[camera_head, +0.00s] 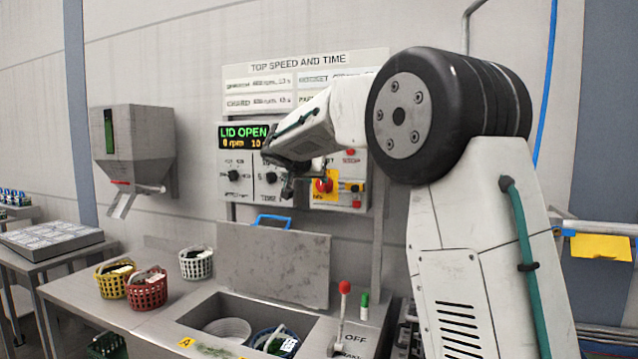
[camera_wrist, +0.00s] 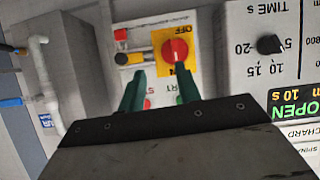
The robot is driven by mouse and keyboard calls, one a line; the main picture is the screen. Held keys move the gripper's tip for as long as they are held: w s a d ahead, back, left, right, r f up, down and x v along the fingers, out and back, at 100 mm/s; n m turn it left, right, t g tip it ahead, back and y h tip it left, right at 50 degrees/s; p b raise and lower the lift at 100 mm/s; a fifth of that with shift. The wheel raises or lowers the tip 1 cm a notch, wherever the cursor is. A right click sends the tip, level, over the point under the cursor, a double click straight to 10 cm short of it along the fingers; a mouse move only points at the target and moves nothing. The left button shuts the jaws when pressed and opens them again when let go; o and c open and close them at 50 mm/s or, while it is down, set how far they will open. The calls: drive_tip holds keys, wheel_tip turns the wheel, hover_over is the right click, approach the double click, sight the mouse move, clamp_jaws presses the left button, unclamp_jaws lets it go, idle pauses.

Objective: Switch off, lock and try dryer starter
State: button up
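The dryer control panel (camera_head: 248,208) is on the wall. Its red rotary switch (camera_head: 323,185) is on a yellow plate (camera_head: 316,200). The wrist view, upside down, shows the red switch (camera_wrist: 175,50) close up; a pale mark on it seems to point to ON. Beside the plate are a yellow-and-black piece (camera_wrist: 121,59) and a small red item (camera_wrist: 121,35), possibly the padlock. The STOP button (camera_head: 350,153) is above. My gripper (camera_head: 287,188) is in front of the panel; its green fingers (camera_wrist: 160,80) are apart with nothing between them, short of the switch.
The display (camera_head: 245,136) reads LID OPEN. The raised lid (camera_head: 272,265) stands behind the open basin. A red-knobbed lever (camera_head: 344,288) rises at the basin's right. Baskets (camera_head: 147,290) stand on the left counter. A grey dispenser (camera_head: 133,145) hangs at left.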

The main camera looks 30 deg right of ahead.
approach(323, 185)
drive_tip(key=x, duration=0.8)
drive_tip(key=shift+w+r+m+t+h, duration=0.3)
drive_tip(key=shift+w+t+h, duration=0.05)
drive_tip(key=shift+t+h, duration=0.05)
drive_tip(key=shift+a, duration=0.1)
clamp_jaws()
